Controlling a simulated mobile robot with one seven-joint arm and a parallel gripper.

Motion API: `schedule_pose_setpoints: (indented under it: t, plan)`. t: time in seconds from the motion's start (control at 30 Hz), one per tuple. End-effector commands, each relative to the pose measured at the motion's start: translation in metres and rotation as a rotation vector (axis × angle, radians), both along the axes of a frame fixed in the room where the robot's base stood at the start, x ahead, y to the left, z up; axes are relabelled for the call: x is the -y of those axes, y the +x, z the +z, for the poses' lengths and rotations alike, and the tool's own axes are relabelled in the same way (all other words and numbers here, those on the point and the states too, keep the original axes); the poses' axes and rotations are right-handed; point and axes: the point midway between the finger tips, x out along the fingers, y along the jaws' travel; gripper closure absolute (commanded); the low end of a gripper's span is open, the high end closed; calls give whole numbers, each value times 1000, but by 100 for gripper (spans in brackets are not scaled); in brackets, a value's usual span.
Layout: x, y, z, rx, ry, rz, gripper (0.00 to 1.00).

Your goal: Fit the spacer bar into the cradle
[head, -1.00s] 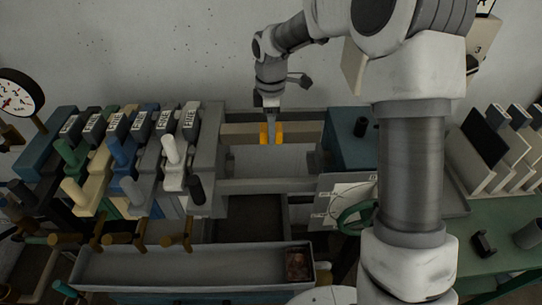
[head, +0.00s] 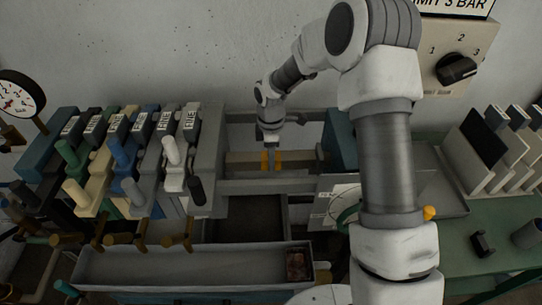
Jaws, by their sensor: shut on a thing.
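The spacer bar, a long beige bar (head: 243,158), lies level across the gap in a grey railed frame. My gripper (head: 271,161), with yellow fingertips, is shut on it near its middle from above. The frame, which I take to be the cradle, has a grey front rail (head: 265,187) and a grey rail behind (head: 245,117). The bar is between these rails in the picture, just behind the front rail. Its left end is close to the grey end plate, and its right end is close to the teal block. I cannot tell whether it touches or rests on anything.
Several labelled, coloured plates with handles (head: 120,150) stand packed at the left. A long grey trough (head: 190,268) runs along the front. A teal block (head: 341,140) bounds the frame at right. A rotary selector (head: 456,69) is on the wall. A green bench (head: 490,245) stands at right.

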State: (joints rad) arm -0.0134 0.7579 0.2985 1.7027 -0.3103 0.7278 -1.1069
Motion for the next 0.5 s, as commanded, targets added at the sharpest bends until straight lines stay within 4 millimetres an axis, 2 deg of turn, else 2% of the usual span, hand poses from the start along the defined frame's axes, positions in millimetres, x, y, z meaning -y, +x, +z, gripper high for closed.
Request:
schedule_pose_setpoints:
  t: [0.23,0.27,0.4,0.5]
  plan:
    - [0,1,-2,3,1,0,100]
    - [0,0,-2,0,0,0,42]
    - [0,0,-2,0,0,-1,18]
    - [0,0,-2,0,0,-1,18]
